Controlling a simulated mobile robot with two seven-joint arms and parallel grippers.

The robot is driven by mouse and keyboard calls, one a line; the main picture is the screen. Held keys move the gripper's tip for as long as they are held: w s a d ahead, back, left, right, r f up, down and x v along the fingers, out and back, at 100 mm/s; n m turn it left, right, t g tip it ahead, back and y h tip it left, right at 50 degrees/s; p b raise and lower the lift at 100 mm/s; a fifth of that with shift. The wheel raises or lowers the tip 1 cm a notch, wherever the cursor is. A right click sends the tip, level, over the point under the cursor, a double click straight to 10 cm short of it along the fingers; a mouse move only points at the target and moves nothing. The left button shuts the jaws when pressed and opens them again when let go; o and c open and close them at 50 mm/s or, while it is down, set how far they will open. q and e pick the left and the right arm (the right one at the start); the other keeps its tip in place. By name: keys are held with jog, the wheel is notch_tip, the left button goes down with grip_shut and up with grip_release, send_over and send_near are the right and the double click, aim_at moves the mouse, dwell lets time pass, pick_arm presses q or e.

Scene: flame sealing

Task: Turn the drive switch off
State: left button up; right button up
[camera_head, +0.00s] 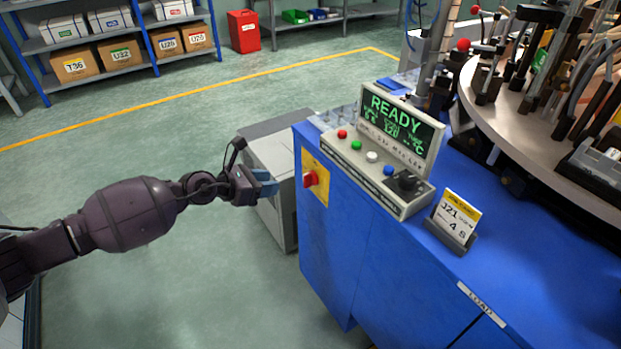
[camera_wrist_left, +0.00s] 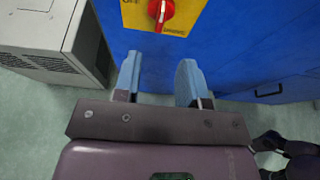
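The drive switch is a red rotary knob (camera_head: 310,179) on a yellow plate (camera_head: 321,192) on the side of the blue machine cabinet (camera_head: 345,240). My left gripper (camera_head: 268,183) is just left of the knob in the head view, apart from it. In the left wrist view the red knob (camera_wrist_left: 161,12) is at the top, beyond the fingertips and roughly above the gap between them. The left gripper's blue fingers (camera_wrist_left: 160,80) are spread with nothing between them. My right gripper is not in view.
A control panel (camera_head: 375,170) with coloured buttons and a READY screen (camera_head: 401,125) stands on the cabinet. A card holder (camera_head: 456,221) is beside it. A grey box unit (camera_head: 277,160) stands left of the cabinet, close to the gripper. The green floor in front is clear.

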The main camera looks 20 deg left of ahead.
aim_at(304, 180)
pick_arm(q)
jog(key=b+x, duration=0.2)
jog(key=x, duration=0.7)
jog(key=shift+d+f, duration=0.2)
jog(key=shift+f, duration=0.05)
jog(key=shift+w+d, duration=0.3)
jog(key=shift+w, duration=0.25)
grip_shut()
